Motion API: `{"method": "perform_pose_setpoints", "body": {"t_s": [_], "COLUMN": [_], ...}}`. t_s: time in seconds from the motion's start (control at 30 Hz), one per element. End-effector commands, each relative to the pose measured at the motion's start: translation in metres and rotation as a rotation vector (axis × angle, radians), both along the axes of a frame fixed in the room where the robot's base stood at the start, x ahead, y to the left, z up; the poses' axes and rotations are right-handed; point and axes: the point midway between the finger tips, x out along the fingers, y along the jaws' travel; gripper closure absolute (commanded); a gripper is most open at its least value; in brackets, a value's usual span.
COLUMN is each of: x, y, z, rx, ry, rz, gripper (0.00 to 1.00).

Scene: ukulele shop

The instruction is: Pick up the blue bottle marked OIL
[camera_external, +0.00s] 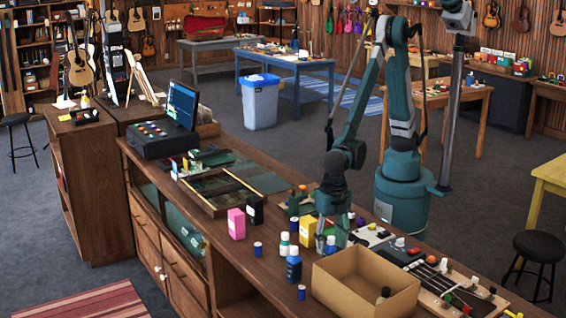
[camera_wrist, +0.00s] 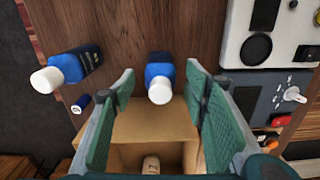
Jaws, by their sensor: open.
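Two blue bottles with white caps stand on the brown counter. One blue bottle (camera_wrist: 84,61) is at the left of the wrist view, outside my fingers; it also shows in the external view (camera_external: 293,268), left of the cardboard box. The other blue bottle (camera_wrist: 160,69) is at the middle of the wrist view, between my fingertips or just beyond them. It is mostly hidden by my gripper in the external view (camera_external: 330,248). I cannot read OIL on either bottle. My gripper (camera_wrist: 162,80) is open, with green fingers apart, low over the counter in the external view (camera_external: 332,236).
An open cardboard box (camera_external: 345,293) stands right in front of the bottles, with a small bottle (camera_wrist: 151,164) inside. A small blue cylinder (camera_external: 301,292) stands beside it. Yellow (camera_external: 308,231) and pink (camera_external: 236,224) boxes stand left of my gripper. Electronic panels (camera_external: 400,250) lie to the right.

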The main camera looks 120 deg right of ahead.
Motion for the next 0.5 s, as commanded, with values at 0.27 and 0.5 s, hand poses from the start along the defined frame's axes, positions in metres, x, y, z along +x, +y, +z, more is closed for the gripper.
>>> {"method": "perform_pose_setpoints", "body": {"t_s": [0.27, 0.5], "x": [0.000, 0.000], "y": [0.000, 0.000], "z": [-0.020, -0.024], "rx": [0.000, 0.000], "ry": [0.000, 0.000], "rz": [0.000, 0.000], "gripper": [0.55, 0.55]}}
